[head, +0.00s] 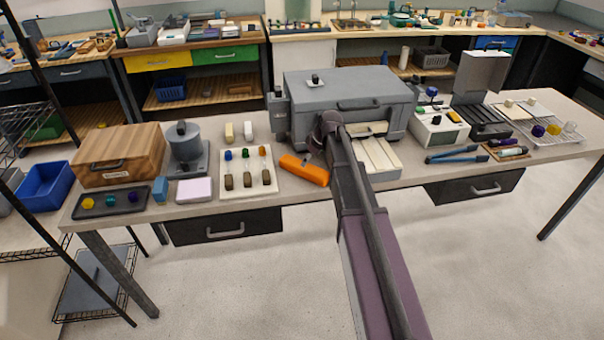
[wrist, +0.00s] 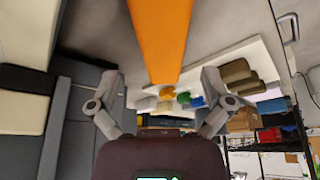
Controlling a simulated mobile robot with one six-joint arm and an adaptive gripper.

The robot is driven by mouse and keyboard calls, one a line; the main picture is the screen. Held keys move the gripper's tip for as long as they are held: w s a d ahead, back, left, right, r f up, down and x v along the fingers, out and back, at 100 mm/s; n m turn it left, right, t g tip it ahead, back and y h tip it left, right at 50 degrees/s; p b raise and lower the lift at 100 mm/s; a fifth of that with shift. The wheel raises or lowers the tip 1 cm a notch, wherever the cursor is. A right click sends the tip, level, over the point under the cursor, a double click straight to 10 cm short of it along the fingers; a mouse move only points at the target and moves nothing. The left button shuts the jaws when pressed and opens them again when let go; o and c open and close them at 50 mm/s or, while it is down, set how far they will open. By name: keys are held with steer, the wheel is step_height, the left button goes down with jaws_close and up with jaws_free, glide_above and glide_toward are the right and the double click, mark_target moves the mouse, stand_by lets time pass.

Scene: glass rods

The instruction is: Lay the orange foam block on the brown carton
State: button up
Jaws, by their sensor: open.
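The orange block (head: 304,169) lies on the bench in front of the grey machine, right of the cream rod board. In the wrist view it (wrist: 160,38) comes in from the top, its near end in the gap between my fingers. My gripper (wrist: 160,90) is open, one finger on each side, with no clear contact. In the head view my gripper (head: 317,145) is small and partly hidden by my arm, just behind the block. A brown wood-grained box (head: 119,152) with a handle and label stands at the bench's left end; I cannot tell whether it is the carton.
The grey machine (head: 350,100) rises behind my gripper. A dark tray (head: 112,202) and a pale pad (head: 194,190) lie left. Blue-handled pliers (head: 455,157) lie right. The bench front edge is near the block.

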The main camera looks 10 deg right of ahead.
steer(key=shift+f, duration=0.1)
stand_by(0.3)
steer(key=shift+a+b+x, duration=0.2)
steer(key=shift+b+x, duration=2.15)
steer(key=shift+x, duration=0.2)
steer(key=shift+s, duration=0.1)
steer(key=c, duration=1.2)
steer(key=shift+r, duration=0.25)
step_height(320, 180, up, 4)
steer(key=p, duration=0.4)
steer(key=shift+f, duration=0.1)
steer(key=s, duration=1)
steer(key=s+p, duration=0.1)
steer(key=s, duration=0.5)
steer(key=shift+r, duration=0.4)
